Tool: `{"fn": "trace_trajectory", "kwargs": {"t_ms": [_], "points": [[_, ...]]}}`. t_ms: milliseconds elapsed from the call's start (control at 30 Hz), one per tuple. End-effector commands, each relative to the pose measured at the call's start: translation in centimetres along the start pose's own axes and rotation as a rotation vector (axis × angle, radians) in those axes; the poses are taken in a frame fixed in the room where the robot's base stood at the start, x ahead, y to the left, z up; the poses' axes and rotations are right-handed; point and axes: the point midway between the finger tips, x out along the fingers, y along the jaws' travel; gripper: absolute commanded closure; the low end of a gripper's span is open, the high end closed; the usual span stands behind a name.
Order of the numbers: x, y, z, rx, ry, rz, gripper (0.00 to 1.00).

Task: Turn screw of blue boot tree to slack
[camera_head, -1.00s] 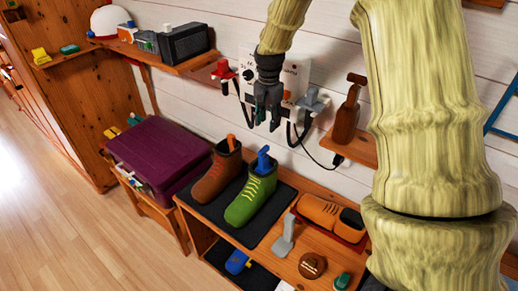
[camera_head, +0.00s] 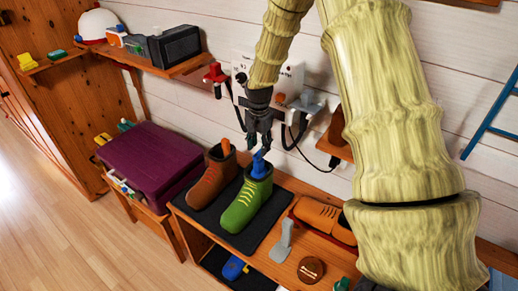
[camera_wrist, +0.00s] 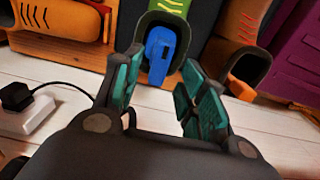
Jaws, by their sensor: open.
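The blue boot tree (camera_head: 259,163) stands up out of the opening of the green boot (camera_head: 246,200), which sits on a dark mat on the bench. In the wrist view the blue boot tree (camera_wrist: 160,55) shows between and beyond my fingers. My gripper (camera_head: 259,145) hangs just above the blue boot tree, pointing down. Its teal-padded fingers (camera_wrist: 165,95) are apart with nothing between them. I cannot make out the screw separately from the blue top.
A brown boot (camera_head: 212,180) with an orange tree stands left of the green boot. Orange shoes (camera_head: 318,216) lie to the right. Behind are a wall panel (camera_head: 290,75), a grey plug (camera_head: 306,104) and cables. A purple case (camera_head: 150,162) is at the left.

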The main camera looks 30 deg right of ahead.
Motion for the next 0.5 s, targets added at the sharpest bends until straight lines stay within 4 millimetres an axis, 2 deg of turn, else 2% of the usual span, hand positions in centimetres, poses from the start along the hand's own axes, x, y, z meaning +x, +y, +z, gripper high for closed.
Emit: {"fn": "trace_trajectory", "kwargs": {"t_ms": [200,500], "points": [[2.0,0.0,0.0,0.002,-0.001,0.001,0.59],[2.9,0.0,0.0,0.001,0.0,0.0,0.59]]}}
